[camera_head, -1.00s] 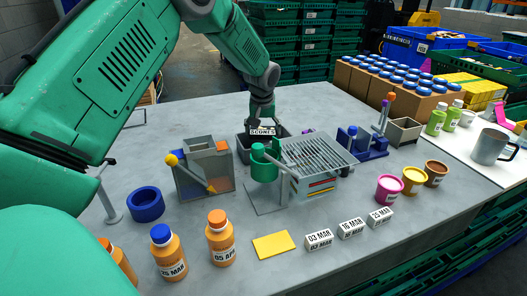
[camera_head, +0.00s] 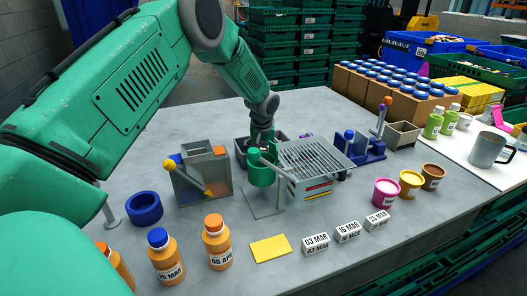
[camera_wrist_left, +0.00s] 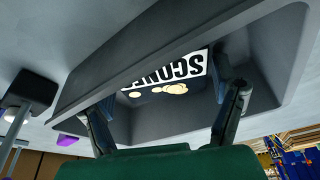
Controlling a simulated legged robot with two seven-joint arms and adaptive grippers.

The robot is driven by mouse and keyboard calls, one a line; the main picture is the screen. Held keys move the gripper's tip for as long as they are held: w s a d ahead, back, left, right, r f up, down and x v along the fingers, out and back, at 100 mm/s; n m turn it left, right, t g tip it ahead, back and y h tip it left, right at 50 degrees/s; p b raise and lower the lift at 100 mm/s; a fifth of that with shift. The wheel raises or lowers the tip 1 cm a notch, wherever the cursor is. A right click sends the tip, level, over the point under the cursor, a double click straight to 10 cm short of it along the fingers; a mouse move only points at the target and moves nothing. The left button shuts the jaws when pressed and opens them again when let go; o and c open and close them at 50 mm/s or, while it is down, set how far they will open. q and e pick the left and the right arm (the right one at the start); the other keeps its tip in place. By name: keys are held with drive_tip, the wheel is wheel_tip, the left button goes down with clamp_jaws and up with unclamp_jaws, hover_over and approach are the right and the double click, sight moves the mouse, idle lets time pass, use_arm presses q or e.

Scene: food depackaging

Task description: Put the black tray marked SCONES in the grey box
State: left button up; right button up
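The black tray (camera_wrist_left: 140,101) has a white SCONES label (camera_wrist_left: 190,68) with pictures of scones, partly cut off in the left wrist view. It lies within the walls of the dark grey box (camera_wrist_left: 180,40). In the head view the box (camera_head: 240,146) stands at the middle of the table, partly hidden by a green cup, and the tray is hidden. My left gripper (camera_head: 262,138) points down into the box. Its fingers (camera_wrist_left: 165,90) are apart, one at each side of the tray; whether they press on it I cannot tell. My right gripper is not in view.
The green cup (camera_head: 262,172) and a wire rack (camera_head: 315,156) stand close in front and right of the box. A grey bin with a yellow lever (camera_head: 200,175) is at left. Bottles, date blocks and small pots line the front. The table behind is clear.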

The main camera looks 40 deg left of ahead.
use_arm(q)
drive_tip(key=v, duration=1.2)
drive_tip(key=shift+r, duration=0.15)
